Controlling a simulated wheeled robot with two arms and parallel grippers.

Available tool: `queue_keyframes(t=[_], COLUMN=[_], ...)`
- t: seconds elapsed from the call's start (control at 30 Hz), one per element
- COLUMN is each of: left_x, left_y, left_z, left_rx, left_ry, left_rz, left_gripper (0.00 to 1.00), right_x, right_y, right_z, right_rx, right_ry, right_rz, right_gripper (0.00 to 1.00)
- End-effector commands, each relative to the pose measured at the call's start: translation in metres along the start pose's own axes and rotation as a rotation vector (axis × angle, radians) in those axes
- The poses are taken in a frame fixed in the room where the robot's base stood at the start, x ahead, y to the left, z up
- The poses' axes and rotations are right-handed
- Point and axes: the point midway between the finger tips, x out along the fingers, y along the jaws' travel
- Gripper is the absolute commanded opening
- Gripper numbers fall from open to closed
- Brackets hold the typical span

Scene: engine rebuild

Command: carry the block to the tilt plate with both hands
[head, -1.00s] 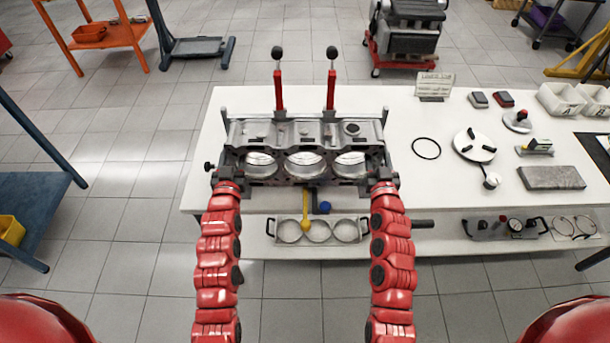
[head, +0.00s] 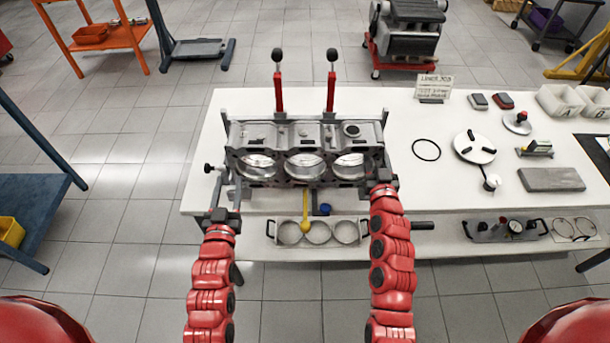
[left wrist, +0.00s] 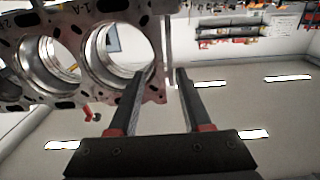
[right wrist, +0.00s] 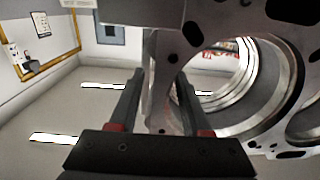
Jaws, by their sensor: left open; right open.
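The block (head: 304,160) is a grey metal engine block with three large bores, at the table's front left. It stands against a dark fixture with two red levers (head: 279,92); I cannot tell which part is the tilt plate. My left gripper (head: 226,190) is open and empty, in front of and below the block's left end. In the left wrist view the block (left wrist: 75,30) lies beyond the fingers. My right gripper (head: 383,182) is at the block's right end, its open fingers on either side of the edge of the block (right wrist: 200,30); contact is unclear.
A lower shelf holds a tray of three rings (head: 318,232) and a gauge rack (head: 508,230). A black ring (head: 426,149), a round white plate (head: 474,146) and a grey slab (head: 551,180) lie right on the table (head: 440,195). A yellow-headed tool (head: 304,224) hangs below the block.

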Motion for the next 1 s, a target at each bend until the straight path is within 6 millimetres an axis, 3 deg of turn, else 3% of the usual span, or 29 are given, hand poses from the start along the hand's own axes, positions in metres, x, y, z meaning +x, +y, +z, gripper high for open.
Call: queue_keyframes(t=[0.27, 0.7, 1.0], left_x=[-0.012, -0.012, -0.012], left_y=[0.000, 0.000, 0.000], left_z=[0.001, 0.000, 0.000], left_rx=[0.000, 0.000, 0.000], left_ry=[-0.002, -0.001, -0.001], left_rz=[0.000, 0.000, 0.000], left_gripper=[0.48, 0.48, 0.48], right_x=[-0.009, -0.091, -0.119], right_y=[0.000, 0.000, 0.000], right_z=[0.000, 0.002, 0.001], right_rx=[-0.001, -0.001, -0.001], right_ry=[0.000, -0.003, -0.001], right_rz=[0.000, 0.000, 0.000], right_gripper=[0.48, 0.48, 0.48])
